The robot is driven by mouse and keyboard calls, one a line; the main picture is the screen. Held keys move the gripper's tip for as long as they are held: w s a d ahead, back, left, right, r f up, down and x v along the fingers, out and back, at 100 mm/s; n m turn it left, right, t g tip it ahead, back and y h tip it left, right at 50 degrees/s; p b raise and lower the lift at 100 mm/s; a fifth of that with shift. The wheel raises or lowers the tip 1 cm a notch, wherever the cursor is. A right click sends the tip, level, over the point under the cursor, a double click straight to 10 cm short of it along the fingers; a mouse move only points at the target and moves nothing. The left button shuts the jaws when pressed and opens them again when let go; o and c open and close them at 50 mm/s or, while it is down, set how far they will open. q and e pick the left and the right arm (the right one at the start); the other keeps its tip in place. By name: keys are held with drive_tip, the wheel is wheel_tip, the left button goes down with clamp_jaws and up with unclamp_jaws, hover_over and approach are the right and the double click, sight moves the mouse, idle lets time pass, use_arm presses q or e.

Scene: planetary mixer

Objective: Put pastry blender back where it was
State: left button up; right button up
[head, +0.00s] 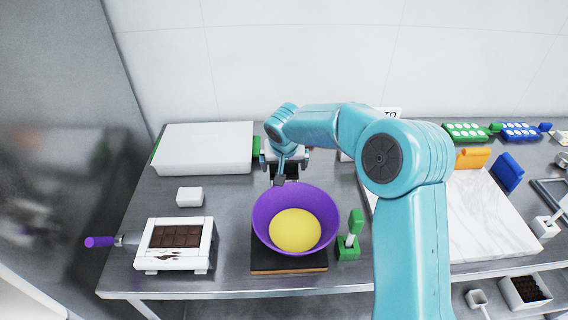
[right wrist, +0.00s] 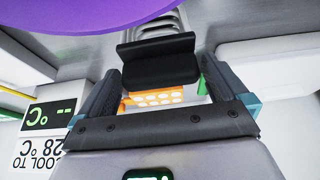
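What looks like the pastry blender, with a black handle (right wrist: 158,62) and curved grey strips (right wrist: 160,25), shows in the right wrist view beyond my right gripper (right wrist: 161,68). The gripper's two dark fingers stand wide apart on either side of the handle. A narrow gap shows at the right finger; contact at the left one is unclear. In the head view my right gripper (head: 281,178) is just behind the purple bowl (head: 262,212), and the blender is hard to make out there. The bowl holds yellow contents (head: 295,230). My left gripper is not in view.
A white box (head: 205,147) stands at the back left, with a small white block (head: 189,196) before it. A chocolate tray (head: 180,258) is at the front left. A green stand (head: 348,248) is right of the bowl. A marble slab (head: 480,215) lies at right.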

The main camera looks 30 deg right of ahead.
drive_tip(key=shift+r, duration=0.35)
drive_tip(key=v, duration=1.1)
drive_tip(key=shift+s+r, duration=0.2)
drive_tip(key=shift+r, duration=0.1)
